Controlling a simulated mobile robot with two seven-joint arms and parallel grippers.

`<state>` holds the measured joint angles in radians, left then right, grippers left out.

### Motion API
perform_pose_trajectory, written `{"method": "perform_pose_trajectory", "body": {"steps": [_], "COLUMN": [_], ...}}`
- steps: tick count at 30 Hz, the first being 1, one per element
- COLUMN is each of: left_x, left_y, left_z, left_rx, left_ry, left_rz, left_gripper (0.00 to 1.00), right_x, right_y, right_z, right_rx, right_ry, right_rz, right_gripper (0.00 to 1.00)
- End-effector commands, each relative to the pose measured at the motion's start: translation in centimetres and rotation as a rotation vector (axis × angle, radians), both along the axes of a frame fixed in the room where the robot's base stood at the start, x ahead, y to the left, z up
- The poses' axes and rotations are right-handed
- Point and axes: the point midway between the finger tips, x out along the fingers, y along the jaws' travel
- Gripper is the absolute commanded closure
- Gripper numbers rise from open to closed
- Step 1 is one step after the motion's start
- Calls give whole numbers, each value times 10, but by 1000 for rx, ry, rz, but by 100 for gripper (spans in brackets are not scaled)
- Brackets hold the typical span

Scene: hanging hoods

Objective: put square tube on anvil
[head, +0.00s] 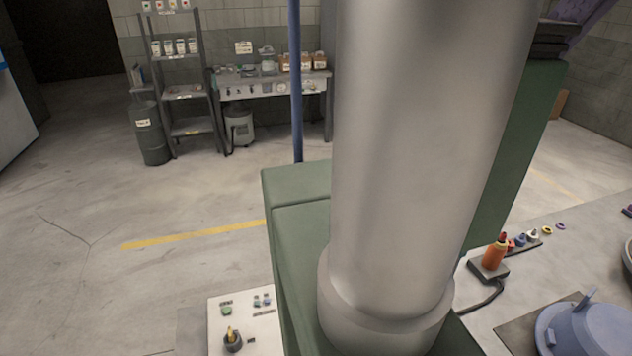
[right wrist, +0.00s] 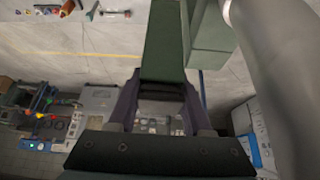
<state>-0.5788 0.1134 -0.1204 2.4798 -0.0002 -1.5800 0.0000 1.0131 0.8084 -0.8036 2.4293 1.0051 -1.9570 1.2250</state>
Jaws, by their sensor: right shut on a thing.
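My right gripper (right wrist: 158,95) is shut on a long green bar, which I take to be the square tube (right wrist: 164,45). The tube runs away from the fingers, up the right wrist view. In the head view the right gripper (head: 582,14) shows only partly at the top right edge. The tube (head: 518,150) slants down and left from it, and a large grey cylinder hides its lower part. I cannot pick out the anvil for certain. My left gripper is not in view.
The grey cylinder (head: 420,150) blocks the middle of the head view. A green block (head: 295,190) stands at its left. An orange-handled tool (head: 495,252) and a blue lidded thing (head: 585,328) are at the lower right. Shelves (head: 182,85) stand far back; floor at left is clear.

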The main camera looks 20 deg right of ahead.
Motion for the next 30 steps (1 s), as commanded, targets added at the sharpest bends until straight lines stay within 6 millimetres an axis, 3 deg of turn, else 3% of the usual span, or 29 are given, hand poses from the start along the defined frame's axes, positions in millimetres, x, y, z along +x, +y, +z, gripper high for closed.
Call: {"method": "perform_pose_trajectory", "body": {"steps": [1,12,20,24,30], "left_x": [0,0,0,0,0], "left_y": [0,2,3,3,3], "left_z": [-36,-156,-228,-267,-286], "left_rx": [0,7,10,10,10], "left_ry": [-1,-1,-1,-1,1], "left_rz": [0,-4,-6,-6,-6], "left_gripper": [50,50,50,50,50], "right_x": [0,-1,-5,-14,-28], "right_y": [0,0,-2,-6,-16], "right_z": [-36,-162,-253,-318,-373], "right_rx": [0,0,-1,-2,-1], "right_ry": [-2,0,4,12,12], "right_rz": [0,26,141,332,680], "right_gripper": [100,100,100,100,100]}}
